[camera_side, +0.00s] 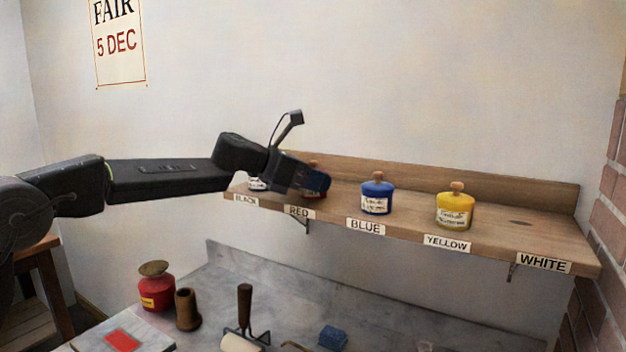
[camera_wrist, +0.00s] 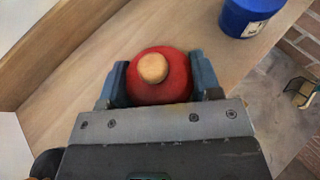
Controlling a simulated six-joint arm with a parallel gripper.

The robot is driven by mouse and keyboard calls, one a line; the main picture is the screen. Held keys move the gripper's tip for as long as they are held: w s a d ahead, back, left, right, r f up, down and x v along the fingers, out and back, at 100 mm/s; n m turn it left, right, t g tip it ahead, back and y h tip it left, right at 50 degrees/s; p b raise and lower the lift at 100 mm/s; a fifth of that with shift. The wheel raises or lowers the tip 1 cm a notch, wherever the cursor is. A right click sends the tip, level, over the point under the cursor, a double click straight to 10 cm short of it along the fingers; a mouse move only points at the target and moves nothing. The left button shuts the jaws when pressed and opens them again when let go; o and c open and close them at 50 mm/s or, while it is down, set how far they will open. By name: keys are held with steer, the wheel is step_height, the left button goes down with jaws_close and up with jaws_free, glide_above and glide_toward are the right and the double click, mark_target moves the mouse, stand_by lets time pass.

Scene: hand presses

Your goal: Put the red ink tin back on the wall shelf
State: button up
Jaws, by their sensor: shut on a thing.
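The red ink tin (camera_wrist: 163,82) has a round wooden knob on its lid and sits between the two jaws of my gripper (camera_wrist: 163,80) in the wrist view. My gripper is shut on it. In the side view my gripper (camera_side: 318,182) is at the wall shelf (camera_side: 520,222), behind the RED label (camera_side: 299,211). The gripper hides most of the tin; its knob and a bit of red show. The tin looks upright at about shelf height; I cannot tell whether its base touches the board.
On the shelf, a blue tin (camera_side: 377,193) stands right of my gripper, then a yellow tin (camera_side: 455,208). A partly hidden tin (camera_side: 257,185) is at the BLACK label. The place above the WHITE label (camera_side: 543,263) is bare. A red can (camera_side: 157,290) and tools stand on the bench below.

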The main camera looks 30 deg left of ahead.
steer(key=shift+f, duration=0.2)
steer(key=o, duration=1.1)
steer(key=shift+r, duration=0.15)
steer(key=v, duration=1.2)
steer(key=s+d+f+m+g+y, duration=0.1)
steer(key=s+f+m+g, duration=0.15)
steer(key=s+m, duration=0.5)
steer(key=s+d+f+m+g+y, duration=0.1)
steer(key=s+f+m+y, duration=0.15)
steer(key=s+m, duration=0.5)
steer(key=s+a+f+m+y, duration=0.1)
steer(key=s+f+m, duration=0.3)
steer(key=s, duration=0.2)
steer(key=s+a+f+m+g+y, duration=0.1)
steer(key=s+a+f+m+y, duration=0.1)
steer(key=s+f+m, duration=0.3)
steer(key=s+a+f+m+y, duration=0.1)
steer(key=s+f+m, duration=0.3)
steer(key=s, duration=0.4)
steer(key=shift+s+a+f+g+y, duration=0.2)
steer(key=shift+s+f+g+y, duration=0.05)
steer(key=shift+f+y, duration=0.15)
